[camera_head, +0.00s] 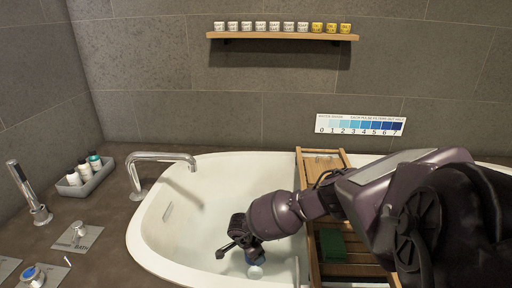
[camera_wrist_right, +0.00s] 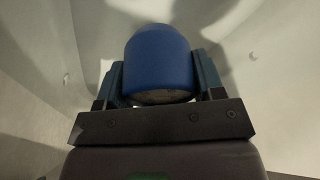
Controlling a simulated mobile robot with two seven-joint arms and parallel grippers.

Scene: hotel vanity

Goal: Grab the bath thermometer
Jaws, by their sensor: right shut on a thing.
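My right gripper (camera_head: 250,250) reaches down into the white bathtub from the right in the head view. In the right wrist view its jaws (camera_wrist_right: 158,85) are shut on a blue rounded object, which I take to be the bath thermometer (camera_wrist_right: 158,55). My left gripper is not in view.
The white bathtub (camera_head: 160,240) surrounds my right gripper. A wooden bath tray (camera_head: 308,200) with a green cloth (camera_head: 331,243) lies across the tub under my right arm. A chrome faucet (camera_head: 160,157) and a grey bottle tray (camera_head: 88,182) stand at left. A shelf of cups (camera_head: 283,36) is on the wall.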

